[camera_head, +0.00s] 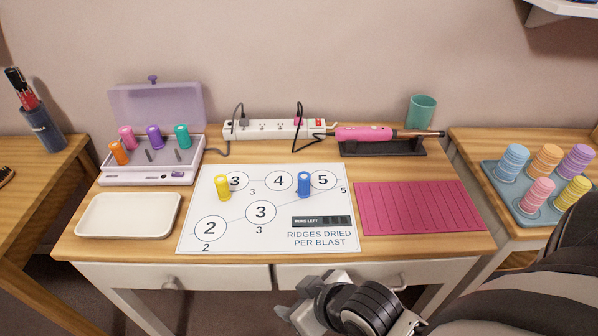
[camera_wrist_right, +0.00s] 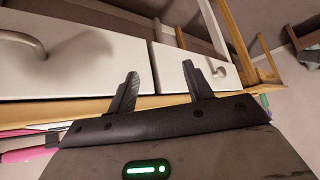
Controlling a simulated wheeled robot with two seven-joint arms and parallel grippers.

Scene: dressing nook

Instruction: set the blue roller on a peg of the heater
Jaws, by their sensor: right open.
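The blue roller (camera_head: 304,184) stands upright on the white printed sheet (camera_head: 270,240), near the circle marked 5. The heater (camera_head: 150,174) is a white box with a raised lilac lid (camera_head: 158,104) at the left back of the table. Orange, pink, purple and teal rollers stand on its pegs, and bare grey pegs show among them. My right gripper (camera_head: 300,300) is in front of the table's front edge, apart from the roller. In the right wrist view its two fingers (camera_wrist_right: 162,90) are apart with nothing between them, facing the drawer fronts. My left gripper is not in view.
A yellow roller (camera_head: 223,187) stands on the sheet left of the blue one. A cream tray (camera_head: 128,215) lies front left, a pink mat (camera_head: 420,207) right. A pink styling wand (camera_head: 365,134) and a power strip (camera_head: 270,129) are at the back. A roller rack (camera_head: 525,205) stands far right.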

